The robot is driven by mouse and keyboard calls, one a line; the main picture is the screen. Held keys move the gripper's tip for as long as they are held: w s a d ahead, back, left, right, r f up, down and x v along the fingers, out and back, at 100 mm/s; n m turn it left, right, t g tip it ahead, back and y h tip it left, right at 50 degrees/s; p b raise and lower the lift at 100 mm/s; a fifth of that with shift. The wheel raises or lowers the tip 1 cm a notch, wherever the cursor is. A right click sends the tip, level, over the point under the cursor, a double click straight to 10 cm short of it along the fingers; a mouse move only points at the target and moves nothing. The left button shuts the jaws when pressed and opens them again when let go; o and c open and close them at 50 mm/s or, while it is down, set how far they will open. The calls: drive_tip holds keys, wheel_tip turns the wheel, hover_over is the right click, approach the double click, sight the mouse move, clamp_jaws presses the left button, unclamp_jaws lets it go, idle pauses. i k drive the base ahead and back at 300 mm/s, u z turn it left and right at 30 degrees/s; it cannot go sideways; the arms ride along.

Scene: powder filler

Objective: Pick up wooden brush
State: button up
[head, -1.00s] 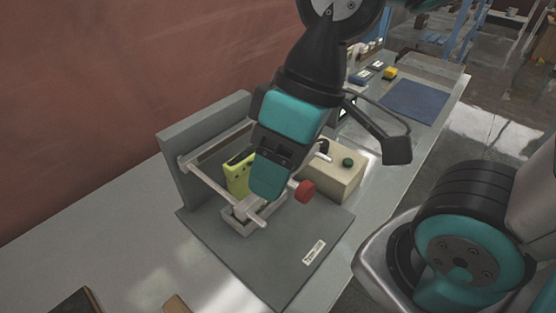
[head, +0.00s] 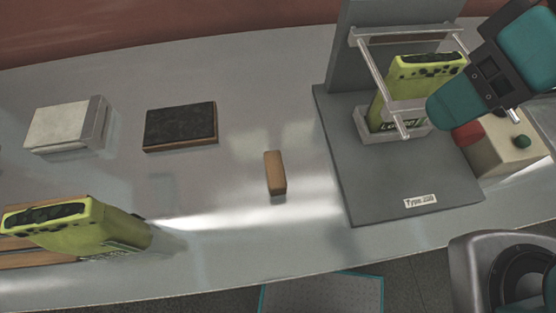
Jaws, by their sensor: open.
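The wooden brush appears to be the small brown wooden block (head: 275,173) on the bare tabletop near the middle of the head view. Its long side runs roughly front to back, and any bristles are hidden. My gripper (head: 458,108) is at the upper right, over the grey stand and well to the right of the brush. Its teal parts are seen from above, it is open, and no held object shows. One part of it is partly hidden.
The grey stand (head: 410,185) holds a yellow-green pack (head: 385,98) behind metal rails. A beige box (head: 505,150) with red and green knobs is beside it. The table around the brush is clear.

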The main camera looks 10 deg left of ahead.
sight(276, 179)
drive_tip(key=z, duration=1.3)
drive_tip(key=k, duration=1.3)
drive_tip(key=u, duration=1.3)
drive_tip(key=i, duration=0.5)
